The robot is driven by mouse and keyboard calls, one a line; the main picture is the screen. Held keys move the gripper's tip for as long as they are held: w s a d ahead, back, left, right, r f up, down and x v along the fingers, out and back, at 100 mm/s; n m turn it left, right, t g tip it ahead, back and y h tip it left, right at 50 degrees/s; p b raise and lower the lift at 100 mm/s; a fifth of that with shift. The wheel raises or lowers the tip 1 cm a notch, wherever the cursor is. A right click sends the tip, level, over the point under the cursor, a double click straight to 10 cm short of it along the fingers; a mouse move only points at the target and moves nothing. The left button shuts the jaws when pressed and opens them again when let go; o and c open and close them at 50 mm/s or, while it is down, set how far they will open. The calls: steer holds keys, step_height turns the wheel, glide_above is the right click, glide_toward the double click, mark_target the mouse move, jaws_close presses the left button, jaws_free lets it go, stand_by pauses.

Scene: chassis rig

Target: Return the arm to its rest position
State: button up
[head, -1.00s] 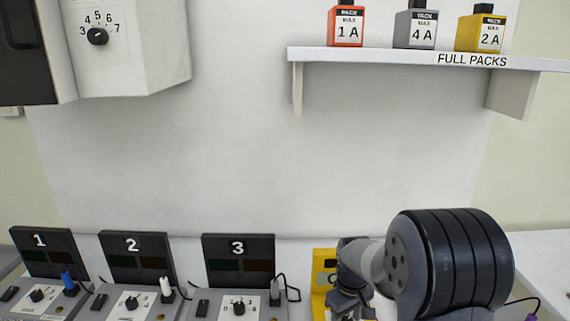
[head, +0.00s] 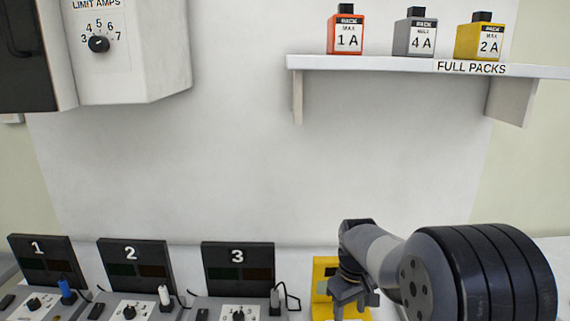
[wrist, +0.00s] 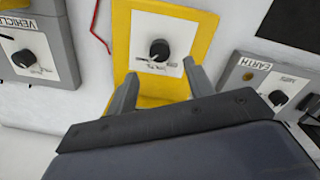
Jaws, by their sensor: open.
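My gripper (wrist: 160,86) is open in the wrist view, with its two grey fingers apart and nothing between them. Beyond the fingers is a yellow panel (wrist: 122,62) with a black knob (wrist: 159,50) on a white plate. In the head view my gripper (head: 352,301) is at the lower right, in front of the yellow panel (head: 322,272). The gap between the fingertips and the panel is hard to judge. My arm hides part of the bench on the right.
Three numbered stations with dark screens (head: 237,262) and knobs line the bench at lower left. A shelf (head: 390,65) above holds red (head: 345,32), grey (head: 414,35) and yellow (head: 479,38) packs. A limit-amps box (head: 130,55) hangs upper left. The wall between is bare.

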step_height(320, 180, down, 7)
steer(key=shift+d+r, duration=0.1)
steer(key=shift+r, duration=0.05)
steer(key=n, duration=0.2)
steer(key=shift+r+n+p, duration=0.15)
steer(key=shift+n+p, duration=0.15)
steer(key=n, duration=0.6)
steer(key=shift+p, duration=0.4)
steer(key=n+p, duration=0.1)
steer(key=n, duration=0.3)
steer(key=shift+n, duration=0.4)
steer(key=n+p, duration=0.1)
steer(key=n, duration=0.3)
steer(key=shift+r+n, duration=0.3)
steer(key=shift+r, duration=0.8)
steer(key=shift+s+r, duration=0.1)
steer(key=shift+s, duration=0.05)
